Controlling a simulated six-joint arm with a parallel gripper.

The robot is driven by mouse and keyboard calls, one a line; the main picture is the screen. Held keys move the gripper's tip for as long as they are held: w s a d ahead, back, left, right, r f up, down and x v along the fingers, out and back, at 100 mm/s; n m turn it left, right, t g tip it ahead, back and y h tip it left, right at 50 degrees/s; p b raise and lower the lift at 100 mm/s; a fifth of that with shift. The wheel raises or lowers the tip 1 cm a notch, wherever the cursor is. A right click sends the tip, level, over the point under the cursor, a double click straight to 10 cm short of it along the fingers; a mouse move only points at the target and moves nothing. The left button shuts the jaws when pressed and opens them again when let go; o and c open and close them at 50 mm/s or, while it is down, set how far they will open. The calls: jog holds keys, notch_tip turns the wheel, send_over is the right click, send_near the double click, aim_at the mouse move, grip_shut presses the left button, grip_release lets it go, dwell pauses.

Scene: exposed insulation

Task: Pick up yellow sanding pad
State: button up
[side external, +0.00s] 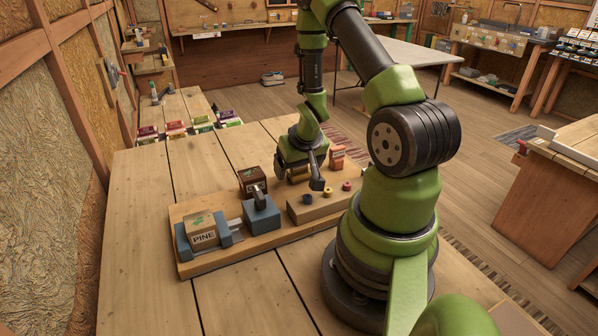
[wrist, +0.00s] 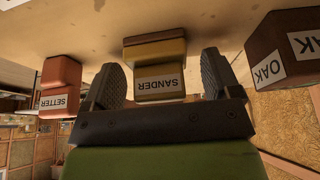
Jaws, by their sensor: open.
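The yellow sanding pad is a block labelled SANDER (wrist: 160,83), with a darker band and a yellow upper part. In the wrist view it sits between the two dark fingers of my gripper (wrist: 160,65). The fingers are open, with a visible gap on each side of the pad. In the side view my gripper (side external: 299,173) is low over the board, and the pad is mostly hidden behind it.
An orange SETTER block (wrist: 60,87) stands left of the pad; a dark OAK block (wrist: 285,50) stands right. In the side view, a PINE block (side external: 202,232) sits in a blue vise. A wooden block (side external: 322,207) carries small blue, yellow and red knobs.

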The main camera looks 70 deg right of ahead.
jog(key=c, duration=1)
notch_tip(320, 180, up, 10)
jog(key=shift+r, duration=0.1)
